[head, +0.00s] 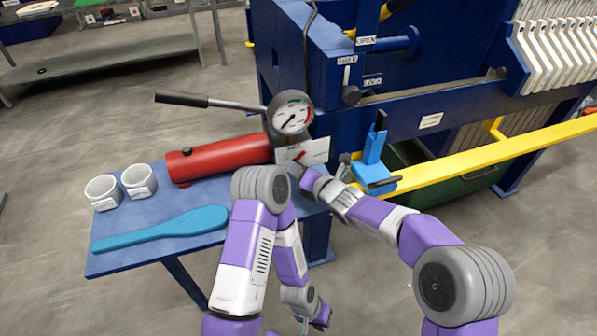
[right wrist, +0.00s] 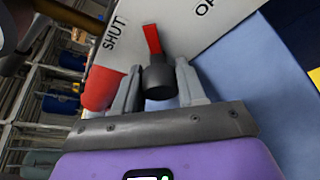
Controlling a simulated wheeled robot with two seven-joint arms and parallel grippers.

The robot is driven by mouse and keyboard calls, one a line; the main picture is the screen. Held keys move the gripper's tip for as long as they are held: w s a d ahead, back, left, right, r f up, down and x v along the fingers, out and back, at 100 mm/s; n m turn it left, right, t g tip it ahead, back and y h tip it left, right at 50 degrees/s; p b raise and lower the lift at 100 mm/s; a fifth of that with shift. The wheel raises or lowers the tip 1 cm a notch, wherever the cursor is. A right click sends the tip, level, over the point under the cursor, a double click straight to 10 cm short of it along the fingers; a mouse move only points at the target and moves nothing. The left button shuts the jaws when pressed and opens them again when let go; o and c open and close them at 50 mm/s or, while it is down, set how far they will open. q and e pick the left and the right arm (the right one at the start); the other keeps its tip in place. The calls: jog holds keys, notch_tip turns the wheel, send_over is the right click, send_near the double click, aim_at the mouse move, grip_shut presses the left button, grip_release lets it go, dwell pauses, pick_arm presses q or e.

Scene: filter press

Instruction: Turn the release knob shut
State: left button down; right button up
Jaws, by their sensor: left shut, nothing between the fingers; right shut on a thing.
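The release knob (right wrist: 158,78) is a black round knob with a red pointer (right wrist: 152,38). It sits in front of a white label plate (right wrist: 180,25) marked SHUT and OP…, the rest cut off. The pointer stands between the two words. My right gripper (right wrist: 158,88) is shut on the knob, one finger on each side. In the head view my right gripper (head: 306,178) is at the plate (head: 315,151) below the pump gauge, and the knob is mostly hidden there. My left gripper (head: 306,322) is low at the bottom edge, shut and empty, away from the knob.
The pump has a red cylinder (head: 225,157), a round gauge (head: 292,117) and a long lever (head: 190,100). Two white cups (head: 103,192) and a teal paddle (head: 160,228) lie on the blue table (head: 110,262). A yellow rail (head: 480,160) and the blue press stand right.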

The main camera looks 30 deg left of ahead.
jog(key=n+t+h, duration=0.1)
jog(key=n, duration=0.1)
jog(key=shift+s+n, duration=0.1)
jog(key=shift+n, duration=0.2)
jog(key=n+t+h, duration=0.1)
jog(key=n+h, duration=0.1)
jog(key=n, duration=0.1)
jog(key=shift+t, duration=0.4)
jog(key=shift+n, duration=0.3)
jog(key=o, duration=0.8)
jog(key=shift+c, duration=0.2)
jog(key=shift+d, duration=0.1)
jog(key=v, duration=0.7)
jog(key=shift+s+d+r, duration=0.1)
jog(key=shift+r, duration=0.1)
